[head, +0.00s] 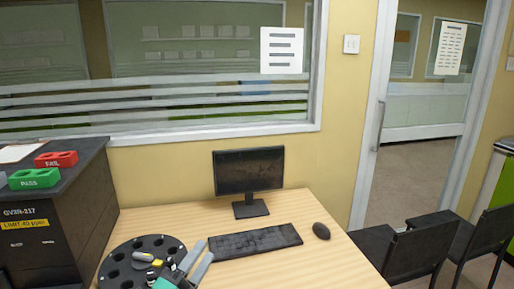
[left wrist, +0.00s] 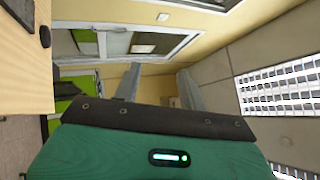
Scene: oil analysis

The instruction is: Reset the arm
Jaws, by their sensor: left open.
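My left gripper (head: 205,251) comes in at the bottom of the head view, with its two grey fingers apart and nothing seen between them. It shows at the right edge of a black round tray with holes (head: 113,270), and hides part of that tray. In the left wrist view the two fingers of the left gripper (left wrist: 159,84) stand wide apart, with only the room behind them. My right gripper is in neither view.
A monitor (head: 249,172), keyboard (head: 255,241) and mouse (head: 321,231) stand on the wooden desk (head: 330,267). A dark cabinet (head: 38,243) at the left bears a red FAIL block (head: 56,159) and a green PASS block (head: 35,178). Black chairs (head: 424,248) are at the right.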

